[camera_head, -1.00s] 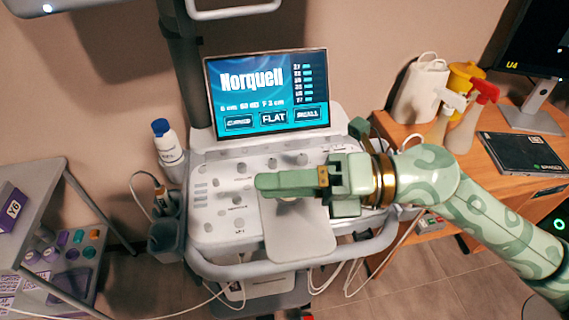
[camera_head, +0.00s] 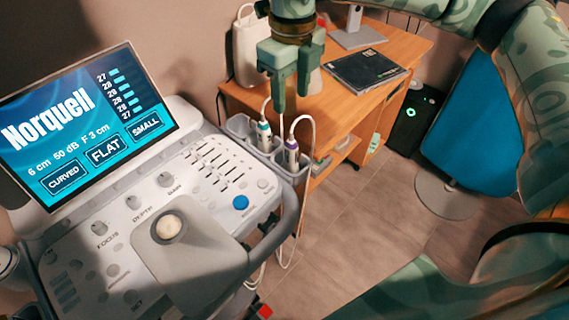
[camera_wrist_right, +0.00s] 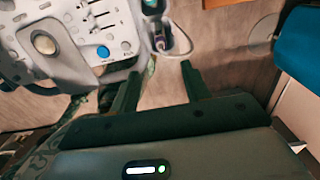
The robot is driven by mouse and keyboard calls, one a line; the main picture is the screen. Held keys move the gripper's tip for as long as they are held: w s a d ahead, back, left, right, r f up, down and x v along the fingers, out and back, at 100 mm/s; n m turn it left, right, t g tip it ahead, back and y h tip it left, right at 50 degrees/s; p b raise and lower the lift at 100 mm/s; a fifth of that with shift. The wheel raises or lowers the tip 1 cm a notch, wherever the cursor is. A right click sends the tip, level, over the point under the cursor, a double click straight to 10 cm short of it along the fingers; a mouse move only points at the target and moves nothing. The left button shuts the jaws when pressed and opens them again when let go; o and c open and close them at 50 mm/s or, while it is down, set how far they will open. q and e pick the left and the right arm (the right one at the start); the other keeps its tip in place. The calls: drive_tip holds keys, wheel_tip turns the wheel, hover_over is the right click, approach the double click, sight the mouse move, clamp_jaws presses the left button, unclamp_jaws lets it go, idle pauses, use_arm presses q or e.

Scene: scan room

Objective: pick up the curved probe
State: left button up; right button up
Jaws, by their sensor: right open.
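Two probes stand in the grey holders (camera_head: 240,127) on the right side of the ultrasound console (camera_head: 130,215). One probe (camera_head: 264,137) has a teal band; the other probe (camera_head: 292,155) has a purple band. I cannot tell which one is curved. My right gripper (camera_head: 290,103) is open and empty, pointing down above and behind the two probes in the head view. In the right wrist view, a probe (camera_wrist_right: 162,40) shows just beyond the gap between the open fingers (camera_wrist_right: 160,76), apart from them. My left gripper is not in view.
The console screen (camera_head: 85,125) reads Norquell, with CURVED, FLAT and SMALL buttons. White cables rise from the probes. A wooden desk (camera_head: 400,45) with a dark book (camera_head: 365,70) stands behind. A blue chair (camera_head: 475,140) is at right. Floor (camera_head: 370,215) between is clear.

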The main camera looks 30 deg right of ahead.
sight(291, 143)
wheel_tip(291, 143, down, 10)
drive_tip(key=b, duration=0.2)
drive_tip(key=shift+b, duration=0.35)
wheel_tip(291, 143, down, 5)
drive_tip(key=shift+d+f+b, duration=0.1)
drive_tip(key=shift+f+b, duration=0.05)
drive_tip(key=shift+b, duration=1)
drive_tip(key=shift+s, duration=0.1)
drive_tip(key=shift+c, duration=0.7)
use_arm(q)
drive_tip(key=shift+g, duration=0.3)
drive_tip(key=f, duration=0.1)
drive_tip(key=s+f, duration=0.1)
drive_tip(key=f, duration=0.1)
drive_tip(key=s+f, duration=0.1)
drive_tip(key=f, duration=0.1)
use_arm(e)
clamp_jaws()
